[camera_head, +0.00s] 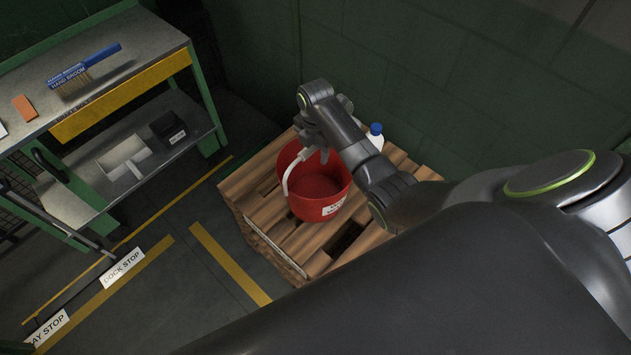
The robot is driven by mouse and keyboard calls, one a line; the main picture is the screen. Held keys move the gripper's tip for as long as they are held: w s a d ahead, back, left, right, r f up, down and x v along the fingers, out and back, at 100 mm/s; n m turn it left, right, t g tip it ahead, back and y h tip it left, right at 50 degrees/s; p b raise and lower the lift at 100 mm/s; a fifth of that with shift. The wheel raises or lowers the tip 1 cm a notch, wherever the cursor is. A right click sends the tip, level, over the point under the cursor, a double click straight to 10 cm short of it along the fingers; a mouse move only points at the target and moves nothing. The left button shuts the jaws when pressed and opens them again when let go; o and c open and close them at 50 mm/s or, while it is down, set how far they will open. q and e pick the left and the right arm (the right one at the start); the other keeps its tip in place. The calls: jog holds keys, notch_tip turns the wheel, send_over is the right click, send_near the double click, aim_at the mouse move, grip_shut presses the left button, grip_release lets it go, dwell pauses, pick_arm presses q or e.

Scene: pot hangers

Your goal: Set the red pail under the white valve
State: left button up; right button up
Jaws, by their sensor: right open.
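The red pail (322,190) stands upright on a stack of wooden pallets (270,220) by the green wall. Its white handle (287,178) arches up over the left side of its rim, and a white label is on its front. My right gripper (313,143) is over the back rim of the pail, close to the top of the handle. It is open; I cannot tell whether it touches the handle. My arm hides part of the pail's right and back rim. I cannot make out the white valve in this view. My left gripper is not in view.
A white bottle with a blue cap (375,130) stands behind my right arm. A green-framed bench (125,45) at the left holds a blue hand broom (85,68) and an orange block (25,108). The floor with yellow lines (228,262) is clear.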

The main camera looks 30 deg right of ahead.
jog(key=shift+f, duration=0.2)
dwell(0.3)
grip_shut()
